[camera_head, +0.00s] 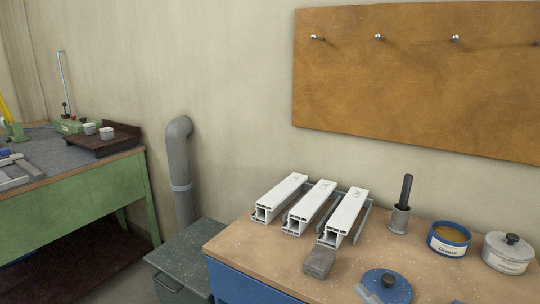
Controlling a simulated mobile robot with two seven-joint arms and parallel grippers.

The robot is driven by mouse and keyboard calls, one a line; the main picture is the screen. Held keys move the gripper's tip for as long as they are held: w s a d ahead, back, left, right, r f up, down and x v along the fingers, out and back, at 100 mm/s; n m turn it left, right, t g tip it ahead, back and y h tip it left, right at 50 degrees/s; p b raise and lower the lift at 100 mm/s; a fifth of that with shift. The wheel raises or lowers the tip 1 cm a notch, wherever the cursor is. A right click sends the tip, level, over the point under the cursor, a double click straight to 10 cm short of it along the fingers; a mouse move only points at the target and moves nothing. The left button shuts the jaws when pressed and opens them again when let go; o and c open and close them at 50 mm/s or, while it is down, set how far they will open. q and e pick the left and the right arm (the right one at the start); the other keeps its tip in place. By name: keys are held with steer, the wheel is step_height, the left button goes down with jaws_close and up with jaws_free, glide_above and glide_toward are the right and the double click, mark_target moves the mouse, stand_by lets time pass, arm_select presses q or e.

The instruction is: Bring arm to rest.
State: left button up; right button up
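No arm or gripper of mine can be made out for certain in the head view. A small translucent piece (367,294) shows at the bottom edge, and I cannot tell what it is. Three white profiles lie side by side on the wooden bench top (235,243): a left one (280,194), a middle one (311,204) and a right one (345,213). Grey metal rails (361,222) show beside and between them. A grey block (320,262) sits in front of the right profile.
A dark-handled tool stands in a grey holder (399,220). Right of it are an open blue grease tin (449,241) and a lidded white tin (508,254). A blue lid (387,285) lies in front. A green bench (95,185), grey pipe (180,165) and dark green cabinet (180,262) stand left.

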steer(key=s+d+f+m+g+h, duration=0.2)
steer(key=s+f+m+h, duration=0.1)
steer(key=f, duration=0.5)
steer(key=s+d+f+m+g+h, duration=0.2)
steer(key=s+f+m+h, duration=0.2)
steer(key=s+f+m, duration=0.2)
steer(key=s+d+f+m+g+h+p, duration=0.1)
steer(key=s+d+f+m+g+h, duration=0.1)
steer(key=s+f+m+h, duration=0.2)
step_height(320, 180, down, 7)
steer(key=s+m, duration=0.1)
steer(key=m, duration=0.2)
steer(key=shift+d+r+g, duration=0.15)
steer(key=shift+d+g, duration=0.05)
steer(key=shift+g, duration=0.2)
